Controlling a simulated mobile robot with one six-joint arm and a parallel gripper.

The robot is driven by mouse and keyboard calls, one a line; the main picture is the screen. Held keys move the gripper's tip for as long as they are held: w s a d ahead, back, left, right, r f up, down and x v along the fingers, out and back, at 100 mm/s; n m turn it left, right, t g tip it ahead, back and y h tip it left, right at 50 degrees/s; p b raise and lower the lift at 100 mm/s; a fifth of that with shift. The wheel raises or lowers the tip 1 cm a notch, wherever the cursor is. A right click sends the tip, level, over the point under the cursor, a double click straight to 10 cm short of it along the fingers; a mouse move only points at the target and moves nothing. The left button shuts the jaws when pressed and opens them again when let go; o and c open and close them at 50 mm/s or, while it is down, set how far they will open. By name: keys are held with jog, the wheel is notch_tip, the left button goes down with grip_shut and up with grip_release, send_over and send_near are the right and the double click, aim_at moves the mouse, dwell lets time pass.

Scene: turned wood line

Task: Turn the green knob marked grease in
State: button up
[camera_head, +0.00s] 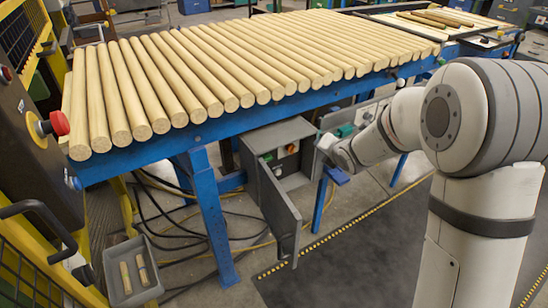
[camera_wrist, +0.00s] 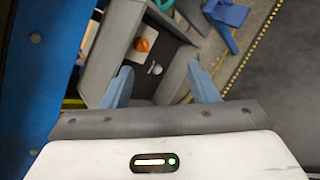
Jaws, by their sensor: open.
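A grey control box (camera_head: 300,180) with its door open hangs under the roller table. My gripper (camera_head: 328,150) is at the right of the box in the head view. In the wrist view my gripper (camera_wrist: 160,78) is open and empty, its blue fingers apart. Beyond them are the orange knob (camera_wrist: 144,44) and a small pale round part (camera_wrist: 155,69). I cannot make out the green knob there.
The open box door (camera_head: 280,210) stands out in front of the box. The blue table frame (camera_head: 207,215) is at the left, with wooden rods (camera_head: 230,65) on top. Cables lie on the floor behind. A grey bin (camera_head: 131,272) with short rods is at lower left.

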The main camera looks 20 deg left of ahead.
aim_at(268, 158)
jog(key=w+a+f+n+y, duration=0.1)
jog(key=a+f+n, duration=0.3)
jog(key=a, duration=0.2)
jog(key=w+a+f+n+y, duration=0.2)
jog(key=a+f+n, duration=0.2)
jog(key=a, duration=0.3)
jog(key=w+a+f+n+g+y+b, duration=0.1)
jog(key=a+f+n+y, duration=0.1)
jog(key=a+f+n, duration=0.2)
jog(key=shift+w+a+f+n, duration=0.15)
jog(key=shift+w+a+n, duration=0.1)
jog(key=shift+a, duration=0.35)
jog(key=shift+w+a+f+n, duration=0.15)
jog(key=shift+a+n, duration=0.1)
jog(key=shift+a, duration=0.35)
jog(key=shift+w+a+f, duration=0.15)
jog(key=shift+a, duration=0.1)
jog(key=shift+c, duration=0.3)
